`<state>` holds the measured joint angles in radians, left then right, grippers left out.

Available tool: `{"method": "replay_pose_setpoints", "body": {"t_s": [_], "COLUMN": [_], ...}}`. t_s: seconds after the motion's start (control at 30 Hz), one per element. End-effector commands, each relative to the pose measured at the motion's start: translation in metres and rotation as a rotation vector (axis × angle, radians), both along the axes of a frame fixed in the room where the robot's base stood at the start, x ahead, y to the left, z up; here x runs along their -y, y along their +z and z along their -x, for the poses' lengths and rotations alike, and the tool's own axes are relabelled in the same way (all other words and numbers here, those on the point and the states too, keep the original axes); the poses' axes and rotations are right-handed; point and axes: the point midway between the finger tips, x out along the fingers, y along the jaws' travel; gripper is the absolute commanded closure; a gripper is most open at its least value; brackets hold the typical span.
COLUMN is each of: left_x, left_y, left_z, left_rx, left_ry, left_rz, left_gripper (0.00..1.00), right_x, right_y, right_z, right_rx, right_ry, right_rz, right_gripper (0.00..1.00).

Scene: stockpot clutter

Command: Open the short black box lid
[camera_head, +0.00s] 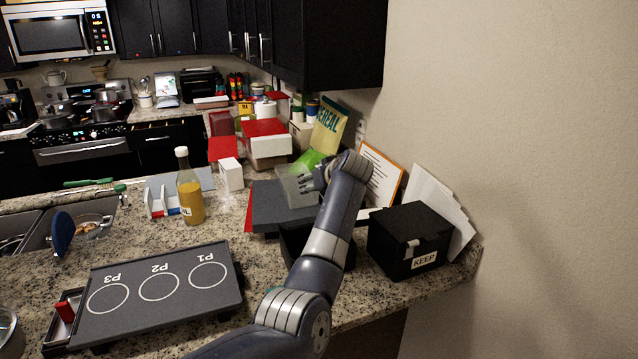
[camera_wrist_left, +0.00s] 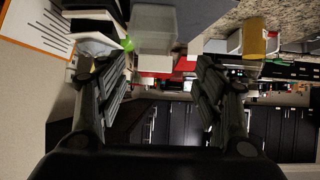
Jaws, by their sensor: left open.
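A black box labelled KEEP (camera_head: 395,243) stands at the right end of the counter, its top covered and a light latch on its front. A lower black box (camera_head: 295,240) stands left of it, largely hidden behind my left arm; I cannot tell the state of its lid. My left gripper (camera_head: 311,181) is above the counter behind these boxes, beside a translucent grey container (camera_head: 294,189). In the left wrist view the gripper (camera_wrist_left: 155,85) is open with nothing between its fingers, and the container (camera_wrist_left: 155,25) shows beyond. My right gripper is not in view.
A dark grey flat panel (camera_head: 268,208) lies left of the arm. A sauce bottle (camera_head: 190,190) and a grey P1-P3 board (camera_head: 155,295) are farther left. An orange-edged sheet (camera_head: 383,174) leans on the wall. Red and white boxes (camera_head: 266,150) crowd the back.

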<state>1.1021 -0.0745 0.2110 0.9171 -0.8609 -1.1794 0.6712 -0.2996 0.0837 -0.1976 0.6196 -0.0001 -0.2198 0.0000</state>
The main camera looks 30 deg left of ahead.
Motion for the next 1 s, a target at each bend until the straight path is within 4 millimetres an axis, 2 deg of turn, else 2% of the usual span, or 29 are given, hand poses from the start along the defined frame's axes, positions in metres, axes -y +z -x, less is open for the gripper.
{"method": "replay_pose_setpoints", "body": {"t_s": [0.27,0.73,1.0], "left_x": [0.007,0.057,0.073], "left_y": [0.005,0.048,0.063], "left_z": [0.006,0.053,0.070], "left_rx": [-0.001,0.003,0.002], "left_ry": [-0.001,-0.001,0.000], "left_rz": [0.000,0.002,0.000], "left_gripper": [0.38,0.38,0.38], "right_x": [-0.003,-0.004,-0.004], "right_y": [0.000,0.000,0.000], "right_z": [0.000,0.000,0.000], "right_rx": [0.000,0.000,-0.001], "right_ry": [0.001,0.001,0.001], "right_rz": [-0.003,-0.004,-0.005], "right_gripper": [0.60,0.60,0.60]}}
